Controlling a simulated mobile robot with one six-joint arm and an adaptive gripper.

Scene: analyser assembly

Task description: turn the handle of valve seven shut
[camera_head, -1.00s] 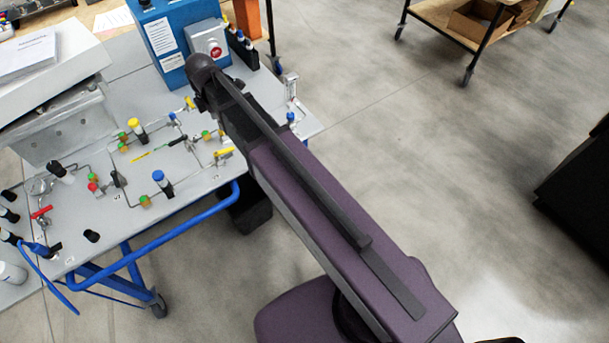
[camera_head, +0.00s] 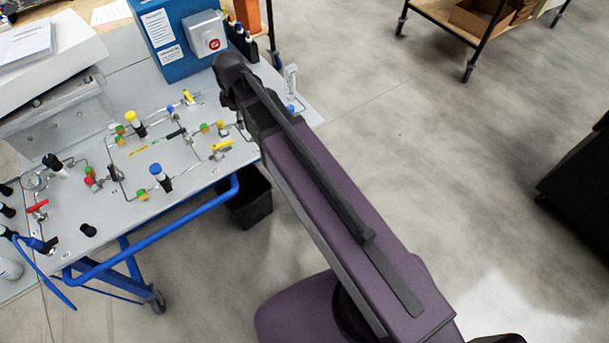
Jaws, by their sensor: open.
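A grey panel (camera_head: 205,178) on a blue-framed trolley carries thin tubing and several small valves. One yellow handle (camera_head: 188,97) is near the panel's back, and another yellow handle (camera_head: 222,145) is near its right front. A red handle (camera_head: 37,205) is at the far left. A blue handle (camera_head: 170,110) is mid-panel. Number labels are too small to read, so I cannot tell which is valve seven. My arm reaches from the lower right to the panel's right part, its dark joint above the panel. My gripper is hidden behind the arm.
A blue box (camera_head: 172,62) with a grey switch unit (camera_head: 205,36) stands at the panel's back. A black bin (camera_head: 250,200) is below the trolley's front edge beside my arm. A blue rail (camera_head: 165,222) runs along that edge. Open floor lies right.

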